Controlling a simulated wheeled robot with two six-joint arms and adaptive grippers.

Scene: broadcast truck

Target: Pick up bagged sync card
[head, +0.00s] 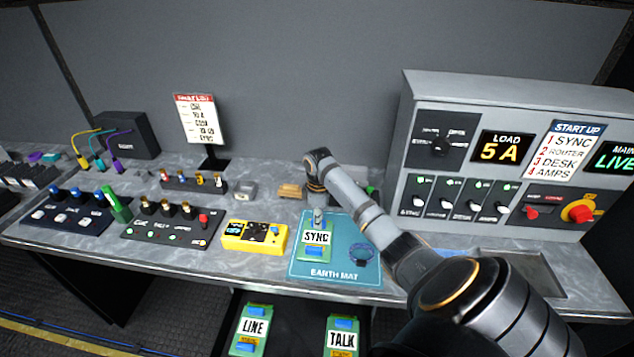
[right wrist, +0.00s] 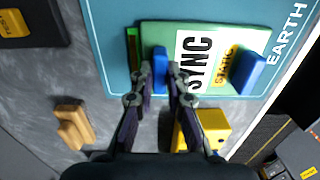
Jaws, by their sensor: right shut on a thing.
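The sync card (head: 313,252) is a green board with a white SYNC label and blue tabs. It lies over the left part of the teal earth mat (head: 336,268); I cannot tell whether it touches it. My right gripper (head: 318,217) points down at the card's far end. In the right wrist view the fingers (right wrist: 161,78) are shut on the card's blue tab (right wrist: 160,62), and a yellow STATIC label shows on the card (right wrist: 212,85). No clear bag film can be made out. My left gripper is out of view.
A yellow meter (head: 254,237) stands left of the mat. A coiled blue strap (head: 361,253) lies on the mat's right side. A wooden block (head: 290,191) is behind. LINE (head: 250,330) and TALK (head: 342,338) cards sit below the bench front. A switch panel (head: 462,140) rises at right.

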